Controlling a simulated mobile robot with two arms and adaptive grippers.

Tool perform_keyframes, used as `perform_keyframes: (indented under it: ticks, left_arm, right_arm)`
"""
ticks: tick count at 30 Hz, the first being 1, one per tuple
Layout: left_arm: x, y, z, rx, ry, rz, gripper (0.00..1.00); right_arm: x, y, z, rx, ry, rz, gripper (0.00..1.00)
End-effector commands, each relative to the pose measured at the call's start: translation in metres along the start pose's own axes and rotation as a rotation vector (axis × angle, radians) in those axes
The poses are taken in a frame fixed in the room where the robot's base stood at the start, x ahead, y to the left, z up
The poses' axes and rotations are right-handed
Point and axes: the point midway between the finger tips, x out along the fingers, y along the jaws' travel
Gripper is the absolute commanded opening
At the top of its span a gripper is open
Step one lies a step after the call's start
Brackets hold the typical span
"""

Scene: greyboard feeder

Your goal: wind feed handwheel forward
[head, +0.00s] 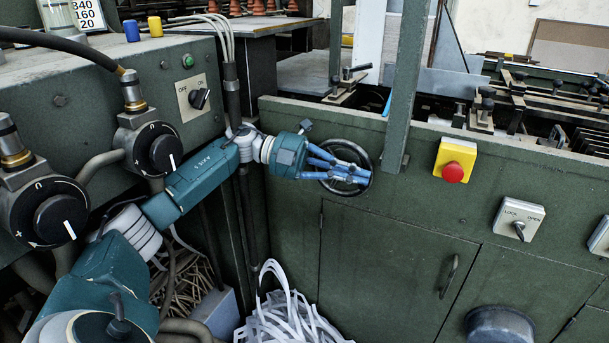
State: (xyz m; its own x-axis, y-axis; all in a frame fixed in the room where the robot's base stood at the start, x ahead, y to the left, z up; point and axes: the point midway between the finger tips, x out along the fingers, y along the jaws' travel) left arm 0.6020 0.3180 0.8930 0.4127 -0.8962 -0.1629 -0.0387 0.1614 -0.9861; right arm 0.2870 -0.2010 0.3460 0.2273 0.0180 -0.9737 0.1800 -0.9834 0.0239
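The feed handwheel (369,160) is a dark round wheel on the front of the green machine panel, near the middle of the head view. My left gripper (362,178) reaches in from the left with its blue fingers over the wheel. The fingers cover the wheel's hub and part of its left rim. Fingertips lie at or very near the lower right part of the wheel; I cannot tell whether they hold it or a handle on it. My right gripper is not in view.
A red stop button (453,172) on a yellow box and a lock/open switch (519,220) sit right of the wheel. A green post (402,90) rises just beside it. Dark knobs (167,153) project at left. White strips (285,315) lie heaped below.

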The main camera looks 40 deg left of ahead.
Motion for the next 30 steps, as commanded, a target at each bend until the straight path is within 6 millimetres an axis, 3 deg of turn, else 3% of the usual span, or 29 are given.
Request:
perform_keyframes:
  ticks: [9,23,30]
  left_arm:
    - [0.001,0.002,0.0,0.003,0.0,0.019,0.0]
    - [0.0,0.002,0.0,0.003,0.0,0.019,0.0]
    - [-0.021,0.002,0.001,0.001,-0.003,0.019,0.0]
  right_arm:
    - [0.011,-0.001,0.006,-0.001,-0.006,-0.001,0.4]
    - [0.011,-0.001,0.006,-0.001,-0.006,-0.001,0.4]
    - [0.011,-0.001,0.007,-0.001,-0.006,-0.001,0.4]
